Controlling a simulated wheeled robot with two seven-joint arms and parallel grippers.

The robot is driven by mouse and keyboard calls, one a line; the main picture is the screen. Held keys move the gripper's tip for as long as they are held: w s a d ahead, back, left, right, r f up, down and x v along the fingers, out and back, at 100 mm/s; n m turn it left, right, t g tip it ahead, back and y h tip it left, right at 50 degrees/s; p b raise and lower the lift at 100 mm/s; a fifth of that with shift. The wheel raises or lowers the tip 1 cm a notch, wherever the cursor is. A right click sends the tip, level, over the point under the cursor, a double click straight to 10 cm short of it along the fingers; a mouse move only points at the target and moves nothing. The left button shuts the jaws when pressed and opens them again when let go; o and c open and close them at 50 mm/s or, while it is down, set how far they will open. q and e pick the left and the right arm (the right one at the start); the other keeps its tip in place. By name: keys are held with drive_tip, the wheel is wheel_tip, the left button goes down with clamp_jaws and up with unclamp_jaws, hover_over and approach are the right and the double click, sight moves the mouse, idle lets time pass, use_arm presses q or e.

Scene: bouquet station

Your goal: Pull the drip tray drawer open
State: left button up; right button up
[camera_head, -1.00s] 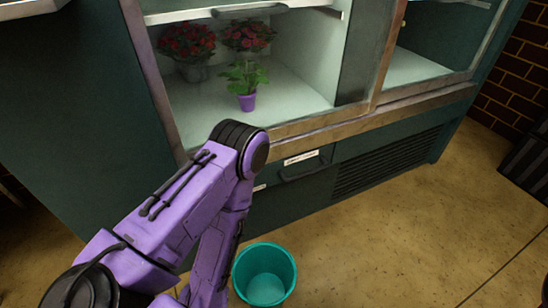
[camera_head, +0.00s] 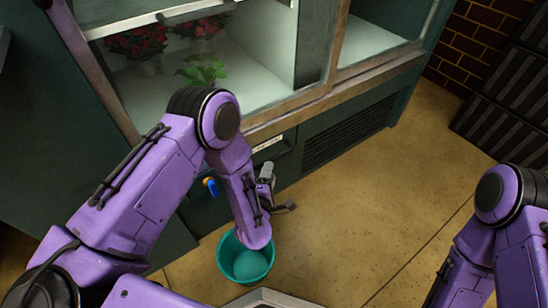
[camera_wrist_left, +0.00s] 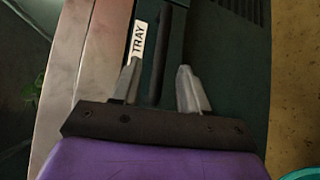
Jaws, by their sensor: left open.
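The drip tray drawer is set low in the dark green cabinet, its label (camera_head: 268,144) below the display window. In the left wrist view the label (camera_wrist_left: 138,42) reads "TRAY", and a dark handle bar (camera_wrist_left: 160,50) runs beside it. My left gripper (camera_head: 266,180) is in front of the drawer in the head view and hides part of it. In the left wrist view my left gripper (camera_wrist_left: 159,82) is open, its grey fingers on either side of the handle bar. I cannot tell whether they touch it. The drawer looks shut. My right arm shows at the right, its gripper out of frame.
A teal bucket (camera_head: 226,265) stands on the floor below my left forearm. A blue and orange fitting (camera_head: 210,187) is on the cabinet front. Potted flowers (camera_head: 140,42) stand behind the window. A vent grille (camera_head: 350,130) is right of the drawer. Floor at the right is clear.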

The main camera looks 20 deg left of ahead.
sight(274, 158)
use_arm(q)
drive_tip(key=w, duration=0.2)
drive_tip(key=w+f+b, duration=0.1)
drive_tip(key=w, duration=0.3)
drive_tip(key=shift+w+a+f+b, duration=0.15)
drive_tip(key=shift+w+a+b, duration=0.2)
drive_tip(key=shift+w+a, duration=0.05)
drive_tip(key=shift+w, duration=0.45)
clamp_jaws()
